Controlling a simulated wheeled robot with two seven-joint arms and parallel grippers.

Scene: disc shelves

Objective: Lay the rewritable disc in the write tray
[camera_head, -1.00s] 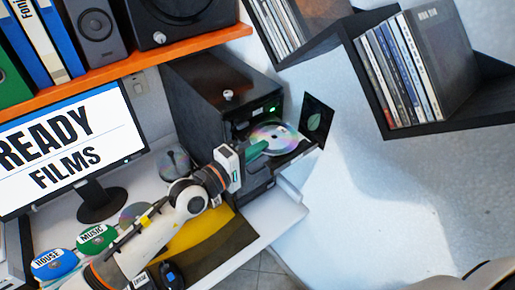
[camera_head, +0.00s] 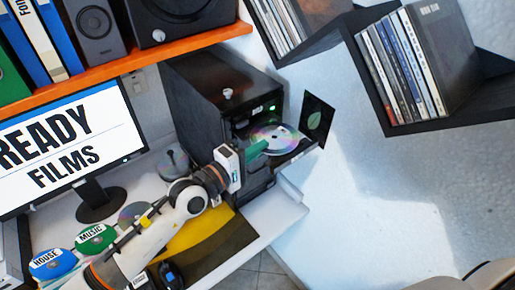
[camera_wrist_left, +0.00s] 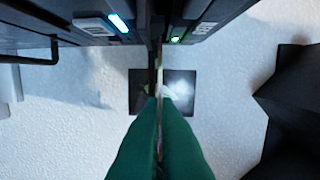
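The rewritable disc (camera_head: 276,134), silvery with rainbow sheen, is at the open write tray (camera_head: 297,153) of the black tower (camera_head: 205,95). My left gripper (camera_head: 258,147) reaches it from the left, its green fingers at the disc's near left edge. In the left wrist view the fingers (camera_wrist_left: 159,110) are close together with a thin edge between them, so they are shut on the disc. I cannot tell whether the disc touches the tray, since it covers most of it. My right gripper is not in view.
A dark panel with a leaf mark (camera_head: 316,117) stands just right of the tray. A monitor (camera_head: 70,150), a blue HOUSE disc (camera_head: 50,266) and a green MUSIC disc (camera_head: 93,240) are left. An orange shelf (camera_head: 130,65) runs above. Wall shelves with cases (camera_head: 405,70) are upper right.

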